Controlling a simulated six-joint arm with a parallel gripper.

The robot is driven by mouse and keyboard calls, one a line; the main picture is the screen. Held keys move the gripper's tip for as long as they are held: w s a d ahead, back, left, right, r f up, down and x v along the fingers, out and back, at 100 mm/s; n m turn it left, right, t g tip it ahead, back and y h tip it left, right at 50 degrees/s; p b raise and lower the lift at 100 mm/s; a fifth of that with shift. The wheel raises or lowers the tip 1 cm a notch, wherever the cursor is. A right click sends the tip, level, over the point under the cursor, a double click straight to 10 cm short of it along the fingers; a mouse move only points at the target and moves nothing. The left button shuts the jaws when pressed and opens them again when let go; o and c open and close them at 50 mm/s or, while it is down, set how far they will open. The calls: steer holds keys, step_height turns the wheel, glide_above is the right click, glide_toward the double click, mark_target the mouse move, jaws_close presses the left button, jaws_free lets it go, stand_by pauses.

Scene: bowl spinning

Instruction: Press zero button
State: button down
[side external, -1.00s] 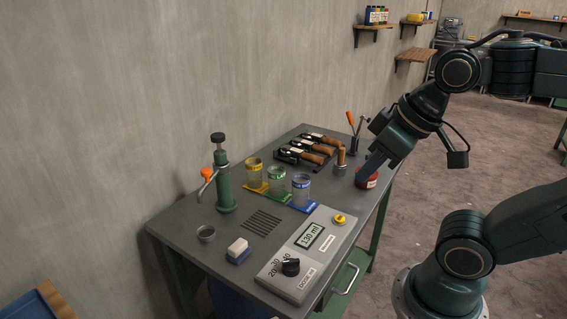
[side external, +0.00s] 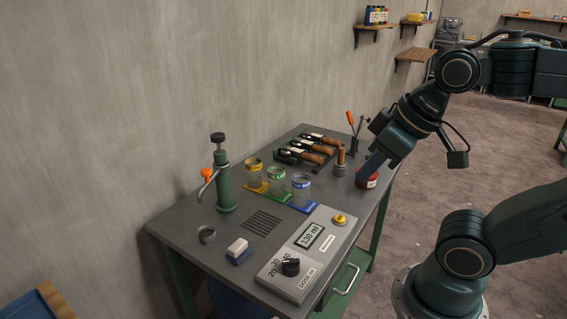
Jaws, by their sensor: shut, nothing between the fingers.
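The grey control box (side external: 306,253) lies at the front right of the bench. It has a yellow button (side external: 340,219) at its far end, a display (side external: 310,236) reading about 130 ml, and a black knob (side external: 291,267) at its near end. My gripper (side external: 363,178) is shut and empty. It points down beside the red tin (side external: 370,182), beyond the box and apart from the yellow button. Whether its tips touch the tin I cannot tell.
Three glass jars (side external: 276,180) with yellow, green and blue bands stand mid-bench. A green pump (side external: 224,180) stands at the left, with a small grey bowl (side external: 206,235) and a white-and-blue block (side external: 238,250) nearer. Wooden-handled tools (side external: 308,151) lie at the back.

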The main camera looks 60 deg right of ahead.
steer(key=shift+w+d, duration=0.1)
stand_by(0.8)
steer(key=m+g+h, duration=0.8)
steer(key=m+h, duration=0.1)
steer(key=m, duration=0.4)
glide_above(337, 220)
step_height(337, 220, down, 18)
steer(key=shift+d, duration=0.15)
steer(key=shift+f, duration=0.15)
steer(key=shift+g, duration=0.3)
steer(key=shift+f, duration=4.25)
steer(key=shift+f, duration=0.45)
